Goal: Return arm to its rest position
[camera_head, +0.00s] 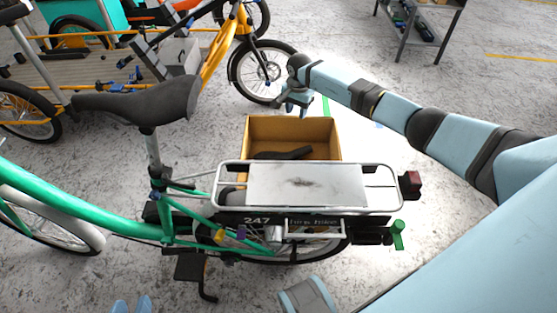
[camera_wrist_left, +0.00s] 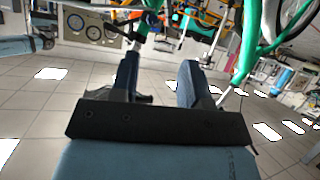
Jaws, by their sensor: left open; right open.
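My right arm comes in from the right and stretches over the floor beyond the bike. Its gripper (camera_head: 294,103) points down, open, just behind the far edge of an open cardboard box (camera_head: 325,134). I see nothing held in it.
A green cargo bike (camera_head: 100,225) with a black saddle (camera_head: 140,102) and rear rack (camera_head: 305,184) stands in front of me. A dark item (camera_head: 284,154) lies in the box. An orange bike (camera_head: 222,52) stands behind. A grey shelf (camera_head: 412,40) is at upper right.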

